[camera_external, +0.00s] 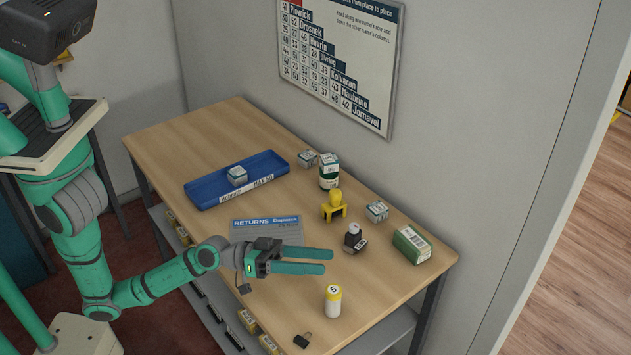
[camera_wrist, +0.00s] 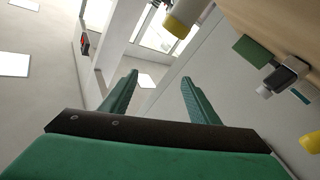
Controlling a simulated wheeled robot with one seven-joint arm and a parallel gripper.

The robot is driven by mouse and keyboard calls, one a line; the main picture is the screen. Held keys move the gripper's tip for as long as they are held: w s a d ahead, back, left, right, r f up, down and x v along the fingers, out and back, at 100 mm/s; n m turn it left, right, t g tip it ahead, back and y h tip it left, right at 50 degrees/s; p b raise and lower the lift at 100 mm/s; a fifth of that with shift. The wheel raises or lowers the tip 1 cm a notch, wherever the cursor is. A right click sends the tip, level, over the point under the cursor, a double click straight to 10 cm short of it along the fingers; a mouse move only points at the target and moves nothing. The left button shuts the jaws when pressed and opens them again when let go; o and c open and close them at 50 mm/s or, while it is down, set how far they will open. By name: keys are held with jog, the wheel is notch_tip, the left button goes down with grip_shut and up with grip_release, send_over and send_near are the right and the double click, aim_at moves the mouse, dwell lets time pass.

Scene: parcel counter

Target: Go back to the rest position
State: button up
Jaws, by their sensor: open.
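My gripper (camera_external: 305,261) is stretched out over the near part of the wooden table (camera_external: 190,136). Its green fingers point right and are apart with nothing between them. In the wrist view the two fingers of my gripper (camera_wrist: 160,95) also stand apart and empty. A white and yellow cylinder (camera_external: 333,301) stands on the table just below the fingertips in the picture; it also shows at the top of the wrist view (camera_wrist: 187,18).
A blue tray (camera_external: 205,198) holds a small box (camera_external: 237,175). A returns card (camera_external: 266,231), yellow object (camera_external: 334,205), white-and-green bottle (camera_external: 329,171), small boxes (camera_external: 377,211), green box (camera_external: 411,244) and black padlock (camera_external: 302,340) are on the table. A wall stands behind.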

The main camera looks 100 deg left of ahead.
jog(key=s+d+f+m+h, duration=0.1)
jog(key=d+f+h, duration=0.15)
jog(key=d, duration=0.45)
jog(key=s+d+f+m+g+h, duration=0.1)
jog(key=s+d+f, duration=0.1)
jog(key=d+f, duration=0.3)
jog(key=s+d+f+m+h, duration=0.1)
jog(key=d+f, duration=0.1)
jog(key=d, duration=0.6)
jog(key=s+d+f+g, duration=0.3)
jog(key=s+d+f, duration=0.5)
jog(key=s+f, duration=0.4)
jog(key=s+a+r+y, duration=0.2)
jog(key=s+a+y, duration=0.1)
jog(key=s+a, duration=0.4)
jog(key=s+a+r+y, duration=0.3)
jog(key=s+a, duration=0.5)
jog(key=a, duration=0.3)
jog(key=shift+s+a+m, duration=0.15)
jog(key=shift+a+m, duration=0.15)
